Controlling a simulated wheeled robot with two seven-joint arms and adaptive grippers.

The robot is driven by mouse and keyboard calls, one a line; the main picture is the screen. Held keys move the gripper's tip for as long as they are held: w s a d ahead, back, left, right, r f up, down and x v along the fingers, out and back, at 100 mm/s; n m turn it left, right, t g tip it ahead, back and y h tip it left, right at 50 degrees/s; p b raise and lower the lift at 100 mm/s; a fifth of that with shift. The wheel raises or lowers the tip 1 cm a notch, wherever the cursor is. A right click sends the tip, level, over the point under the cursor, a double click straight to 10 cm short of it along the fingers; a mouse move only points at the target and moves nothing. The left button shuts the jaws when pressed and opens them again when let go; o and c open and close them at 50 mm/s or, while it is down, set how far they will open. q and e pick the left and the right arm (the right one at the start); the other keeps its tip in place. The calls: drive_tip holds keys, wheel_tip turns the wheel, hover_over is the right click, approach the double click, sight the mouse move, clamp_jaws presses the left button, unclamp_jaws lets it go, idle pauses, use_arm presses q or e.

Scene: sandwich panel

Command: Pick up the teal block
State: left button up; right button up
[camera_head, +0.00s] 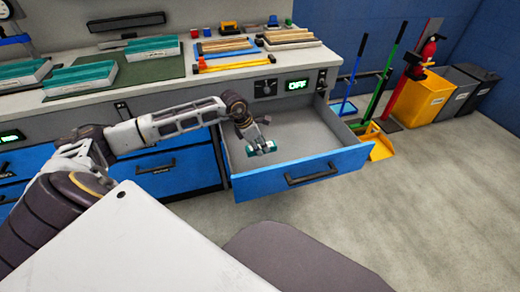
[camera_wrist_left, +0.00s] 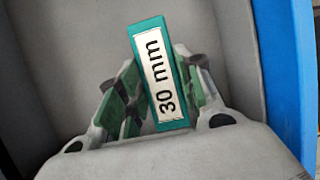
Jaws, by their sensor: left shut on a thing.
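The teal block (camera_wrist_left: 148,32) has a white label reading "30 mm" and sits between the fingers of my left gripper (camera_wrist_left: 160,95) in the left wrist view. My left gripper is shut on it. In the head view my left gripper (camera_head: 260,148) is inside the open drawer (camera_head: 310,160), and the teal block (camera_head: 272,148) shows small at its fingertips. I cannot tell whether the block touches the drawer floor. My right gripper is not in view.
The drawer is pulled out with its blue front (camera_head: 345,162) facing me. The workbench (camera_head: 180,83) above holds teal stacks (camera_head: 80,76), wooden strips (camera_head: 222,46) and small tools. Brooms, a yellow dustpan (camera_head: 380,146) and bins (camera_head: 430,100) stand at the right.

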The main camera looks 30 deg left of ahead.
use_arm(q)
drive_tip(key=shift+r, duration=0.3)
